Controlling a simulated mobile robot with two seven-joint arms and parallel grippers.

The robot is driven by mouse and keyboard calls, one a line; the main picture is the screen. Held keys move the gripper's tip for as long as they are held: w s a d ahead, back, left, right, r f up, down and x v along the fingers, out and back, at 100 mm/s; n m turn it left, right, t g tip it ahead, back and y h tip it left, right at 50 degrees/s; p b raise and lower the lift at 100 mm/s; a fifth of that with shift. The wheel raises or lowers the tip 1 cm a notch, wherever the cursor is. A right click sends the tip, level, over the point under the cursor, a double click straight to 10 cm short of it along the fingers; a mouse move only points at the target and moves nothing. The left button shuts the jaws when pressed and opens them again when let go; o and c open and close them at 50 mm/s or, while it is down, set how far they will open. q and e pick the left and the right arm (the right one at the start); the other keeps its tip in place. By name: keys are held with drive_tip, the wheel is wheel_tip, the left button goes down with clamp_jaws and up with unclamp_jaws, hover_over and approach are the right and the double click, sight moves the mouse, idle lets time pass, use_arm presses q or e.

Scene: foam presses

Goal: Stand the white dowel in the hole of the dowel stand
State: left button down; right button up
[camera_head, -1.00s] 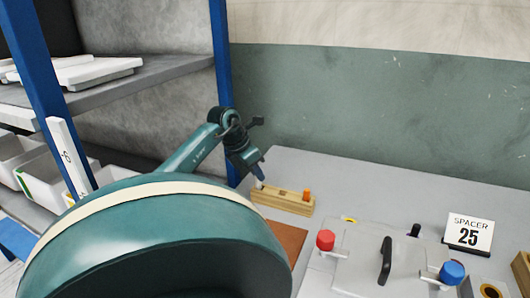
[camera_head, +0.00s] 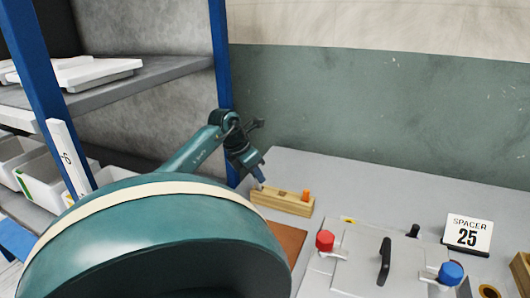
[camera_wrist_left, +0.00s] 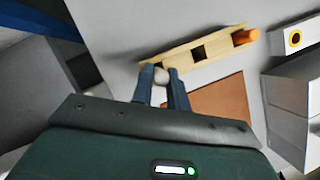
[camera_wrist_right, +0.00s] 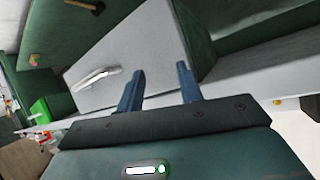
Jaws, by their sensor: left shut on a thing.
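The wooden dowel stand (camera_head: 285,203) lies on the grey table, with an orange peg (camera_head: 306,195) upright at its right end. In the left wrist view the stand (camera_wrist_left: 182,56) shows a dark square opening in its middle. My left gripper (camera_wrist_left: 161,72) is shut on the white dowel (camera_wrist_left: 162,77), at the stand's left end. The dowel's lower end is hidden, so I cannot tell whether it is in a hole. The left gripper also shows in the head view (camera_head: 261,181). My right gripper (camera_wrist_right: 160,78) is open and empty, away from the stand.
A brown mat (camera_head: 289,243) lies in front of the stand. A grey press (camera_head: 365,265) with red and blue knobs stands to the right, before a "SPACER 25" sign (camera_head: 468,233). A blue shelf post (camera_head: 219,70) rises behind my left arm.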

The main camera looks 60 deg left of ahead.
use_arm(q)
drive_tip(key=shift+a+f+b, duration=0.1)
drive_tip(key=shift+f+b, duration=0.65)
drive_tip(key=shift+f, duration=0.15)
use_arm(e)
drive_tip(key=shift+d+f, duration=0.1)
drive_tip(key=shift+f, duration=0.5)
use_arm(q)
drive_tip(key=c, duration=1.3)
unclamp_jaws()
drive_tip(key=shift+s+f, duration=0.1)
drive_tip(key=shift+f, duration=0.05)
